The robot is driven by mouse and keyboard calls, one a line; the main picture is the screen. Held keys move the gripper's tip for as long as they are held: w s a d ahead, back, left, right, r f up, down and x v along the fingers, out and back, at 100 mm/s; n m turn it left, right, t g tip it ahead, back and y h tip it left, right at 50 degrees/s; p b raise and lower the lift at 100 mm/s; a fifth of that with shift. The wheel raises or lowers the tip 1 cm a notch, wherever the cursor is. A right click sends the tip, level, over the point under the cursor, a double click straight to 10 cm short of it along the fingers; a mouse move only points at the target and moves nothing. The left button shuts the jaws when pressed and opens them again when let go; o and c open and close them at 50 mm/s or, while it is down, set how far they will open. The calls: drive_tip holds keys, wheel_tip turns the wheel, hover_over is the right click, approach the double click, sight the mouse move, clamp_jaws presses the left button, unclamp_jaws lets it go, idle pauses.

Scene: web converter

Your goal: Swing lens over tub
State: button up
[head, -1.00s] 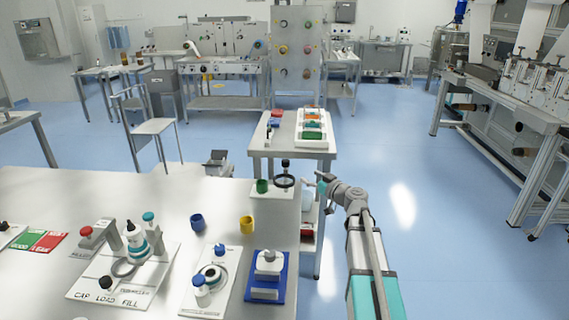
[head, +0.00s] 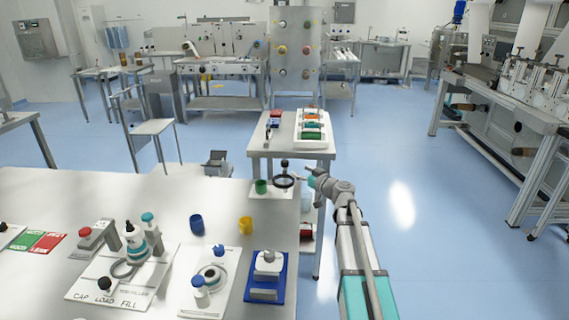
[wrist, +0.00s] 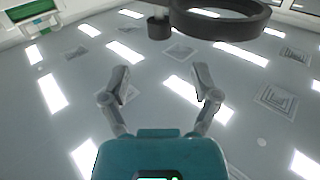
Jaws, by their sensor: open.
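The lens is a dark ring (head: 284,187) by the far right corner of the steel bench, with a dark knob (head: 285,163) just behind it. In the wrist view the ring (wrist: 219,31) fills the top right, beyond my fingers, with a dark knob (wrist: 158,28) to its left. A green tub (head: 261,186) stands just left of the ring; a blue tub (head: 197,223) and a yellow tub (head: 246,225) stand nearer. My gripper (head: 311,178) is right of the ring and apart from it. The wrist view shows its fingers (wrist: 160,74) spread, with nothing between them.
A blue stand (head: 265,290), a white board with a bottle (head: 200,291) and a filling station (head: 128,270) occupy the near bench. A smaller table (head: 262,150) with trays stands behind the corner. The floor on the right is clear.

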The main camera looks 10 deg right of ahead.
sight(288, 164)
drive_tip(key=x, duration=0.9)
clamp_jaws()
idle(0.4)
